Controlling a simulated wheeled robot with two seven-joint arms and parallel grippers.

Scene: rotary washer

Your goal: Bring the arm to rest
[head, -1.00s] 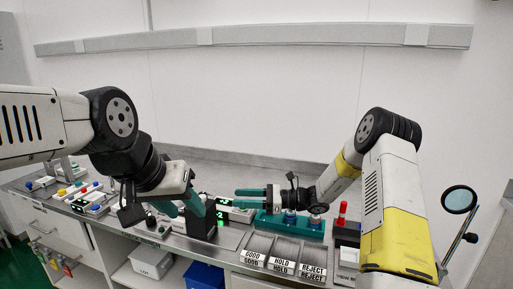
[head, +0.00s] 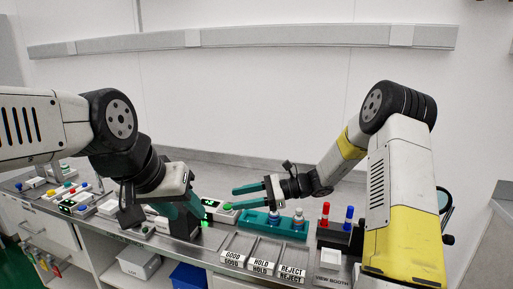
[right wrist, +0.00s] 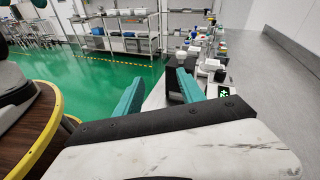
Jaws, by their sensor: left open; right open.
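My right gripper (head: 236,197) is open and empty, with its teal fingers pointing left over the bench near a teal holder (head: 262,227). In the right wrist view its two fingers (right wrist: 160,85) stand apart with nothing between them. My right arm (head: 398,165) is bent, with its elbow raised at the right. My left gripper (head: 182,208) is open, and its teal fingers point down beside a black block (head: 184,226) on the bench. The left fingers partly overlap that block, and I cannot tell whether they touch it.
Trays marked GOOD, HOLD and REJECT (head: 262,258) lie at the bench's front. A dark rack with a red piece (head: 325,213) and a blue piece (head: 348,216) stands close to my right arm. Small devices (head: 72,200) crowd the left bench.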

